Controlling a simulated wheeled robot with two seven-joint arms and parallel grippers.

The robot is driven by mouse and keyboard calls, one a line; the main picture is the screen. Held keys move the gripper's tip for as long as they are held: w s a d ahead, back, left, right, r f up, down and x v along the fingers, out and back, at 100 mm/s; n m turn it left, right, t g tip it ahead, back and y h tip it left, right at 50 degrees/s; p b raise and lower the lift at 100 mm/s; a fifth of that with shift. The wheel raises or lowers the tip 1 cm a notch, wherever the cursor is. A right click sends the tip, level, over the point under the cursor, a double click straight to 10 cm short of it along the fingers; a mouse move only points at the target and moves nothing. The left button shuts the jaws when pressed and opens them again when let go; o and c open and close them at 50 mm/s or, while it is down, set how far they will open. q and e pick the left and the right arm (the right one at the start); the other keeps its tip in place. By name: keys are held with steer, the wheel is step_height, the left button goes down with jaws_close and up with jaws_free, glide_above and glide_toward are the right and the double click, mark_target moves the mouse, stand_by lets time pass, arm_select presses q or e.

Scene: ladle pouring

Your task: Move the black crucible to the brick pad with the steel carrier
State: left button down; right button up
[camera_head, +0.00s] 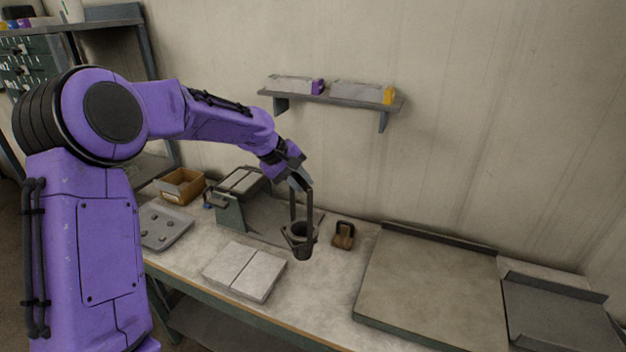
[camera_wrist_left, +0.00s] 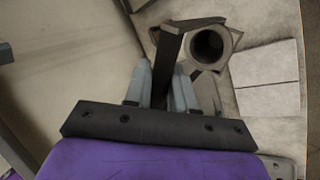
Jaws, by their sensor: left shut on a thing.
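My left gripper (camera_head: 296,178) is shut on the upright bar of the steel carrier (camera_head: 309,205), whose ring hangs below. In the left wrist view, the gripper (camera_wrist_left: 165,75) shows its fingers closed around the carrier's dark bar (camera_wrist_left: 172,50). The black crucible (camera_head: 303,250) sits in the carrier's ring, upright, and appears to hang above the table. Its round open mouth shows in the left wrist view (camera_wrist_left: 207,45). The brick pad (camera_head: 243,270), pale and in two slabs, lies on the table to the left of the crucible. It also shows in the left wrist view (camera_wrist_left: 268,70). My right gripper is not in view.
A small brown block with a dark handle (camera_head: 343,236) stands right of the crucible. A large flat tray (camera_head: 430,290) fills the table's right. A wall shelf (camera_head: 335,100) hangs above.

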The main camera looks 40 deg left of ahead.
arm_select(q)
steer(key=s+a, duration=0.5)
steer(key=a, duration=0.4)
steer(key=s+a, duration=0.6)
steer(key=a, duration=0.3)
step_height(320, 180, down, 13)
steer(key=b, duration=0.4)
steer(key=s+a+r+p, duration=0.2)
steer(key=s+a, duration=0.1)
steer(key=s, duration=0.2)
steer(key=s+a+r+p, duration=0.2)
steer(key=s+a+r, duration=0.1)
steer(key=s, duration=0.3)
steer(key=shift+s+a, duration=0.2)
stand_by(0.9)
steer(key=shift+f, duration=0.1)
